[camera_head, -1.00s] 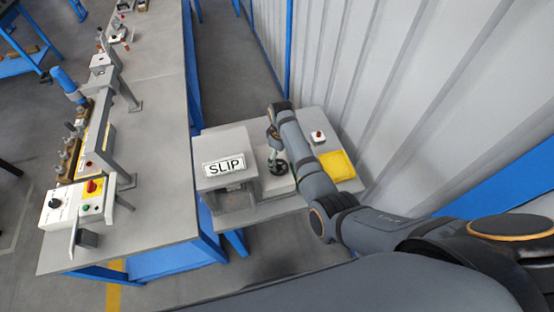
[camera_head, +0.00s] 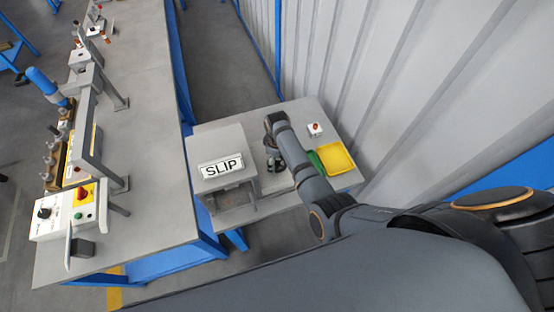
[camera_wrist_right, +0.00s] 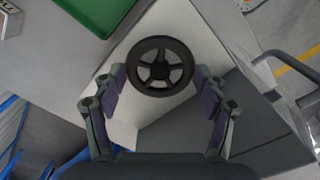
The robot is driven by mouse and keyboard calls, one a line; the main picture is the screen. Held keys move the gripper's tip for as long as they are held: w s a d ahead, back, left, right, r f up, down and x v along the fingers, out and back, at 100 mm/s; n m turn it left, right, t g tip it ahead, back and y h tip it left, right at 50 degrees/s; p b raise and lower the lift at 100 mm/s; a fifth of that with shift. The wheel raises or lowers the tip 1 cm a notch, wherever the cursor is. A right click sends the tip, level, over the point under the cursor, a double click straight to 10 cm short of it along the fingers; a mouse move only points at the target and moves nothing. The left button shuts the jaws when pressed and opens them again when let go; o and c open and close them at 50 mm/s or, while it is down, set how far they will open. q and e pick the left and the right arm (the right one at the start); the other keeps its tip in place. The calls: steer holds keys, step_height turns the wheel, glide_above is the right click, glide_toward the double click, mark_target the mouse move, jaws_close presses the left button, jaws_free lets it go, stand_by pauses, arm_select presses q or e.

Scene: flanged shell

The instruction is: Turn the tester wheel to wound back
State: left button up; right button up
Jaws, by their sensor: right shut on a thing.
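The tester wheel (camera_wrist_right: 160,66) is a dark, spoked handwheel on a pale block. It shows whole in the right wrist view, between the fingers of my right gripper (camera_wrist_right: 160,82). The gripper is shut on it, with one purple-padded finger at each side of the rim. In the head view my right gripper (camera_head: 274,160) is low over the small table, just right of the box labelled SLIP (camera_head: 221,167); the arm mostly hides the wheel there. I cannot read any wound mark on the tester. My left gripper is not in view.
A yellow tray (camera_head: 336,158) and a green tray (camera_head: 317,162) lie right of the gripper. A small box with a red knob (camera_head: 315,130) stands behind them. The corrugated wall (camera_head: 400,90) is close on the right. A long bench (camera_head: 150,120) with equipment stands left.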

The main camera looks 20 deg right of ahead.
steer(key=shift+c, duration=0.9)
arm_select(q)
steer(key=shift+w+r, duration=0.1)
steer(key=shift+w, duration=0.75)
